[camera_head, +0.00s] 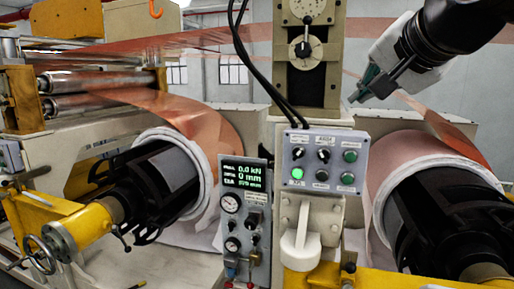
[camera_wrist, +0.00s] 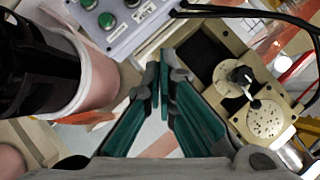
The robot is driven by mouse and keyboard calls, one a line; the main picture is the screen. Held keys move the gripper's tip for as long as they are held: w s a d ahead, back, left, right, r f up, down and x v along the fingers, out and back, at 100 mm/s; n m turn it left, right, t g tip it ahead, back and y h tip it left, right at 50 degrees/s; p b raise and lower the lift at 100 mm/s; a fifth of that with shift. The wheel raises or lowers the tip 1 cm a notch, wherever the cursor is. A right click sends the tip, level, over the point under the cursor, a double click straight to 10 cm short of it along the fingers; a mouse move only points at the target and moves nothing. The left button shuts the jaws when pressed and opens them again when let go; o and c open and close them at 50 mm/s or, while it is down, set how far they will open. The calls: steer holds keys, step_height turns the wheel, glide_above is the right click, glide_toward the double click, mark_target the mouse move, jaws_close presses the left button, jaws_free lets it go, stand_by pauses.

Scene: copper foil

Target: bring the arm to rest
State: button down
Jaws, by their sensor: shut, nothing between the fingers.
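My gripper (camera_head: 362,87) is at the upper right of the head view, in the air in front of the right-hand copper web. It points down and left. In the wrist view my gripper (camera_wrist: 166,82) shows its green-sided fingers closed together at the tips, with nothing between them. The tips are apart from the control box (camera_head: 323,161) and the beige column (camera_head: 304,90). The control box also shows at the top of the wrist view (camera_wrist: 122,22), and the dial panel (camera_wrist: 252,98) is to the right of my fingers.
A copper roll (camera_head: 424,150) on a black core is below my arm at the right. Another roll (camera_head: 185,133) is at the left. A grey gauge panel (camera_head: 245,215) with a lit display stands between them. Black cables (camera_head: 245,60) hang beside the column. A copper web (camera_head: 200,42) spans above.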

steer(key=s+f+n+g, duration=0.3)
steer(key=s+f, duration=0.6)
steer(key=f, duration=0.3)
steer(key=s+f+n+g+h, duration=0.1)
steer(key=s+f+n+g, duration=0.2)
steer(key=s+f, duration=0.7)
steer(key=f+n, duration=0.1)
steer(key=n, duration=0.1)
steer(key=shift+s+d+f+n+g, duration=0.15)
steer(key=shift+d+f+n+g, duration=0.2)
steer(key=shift+f+n+g, duration=0.05)
steer(key=c, duration=2.3)
jaws_free()
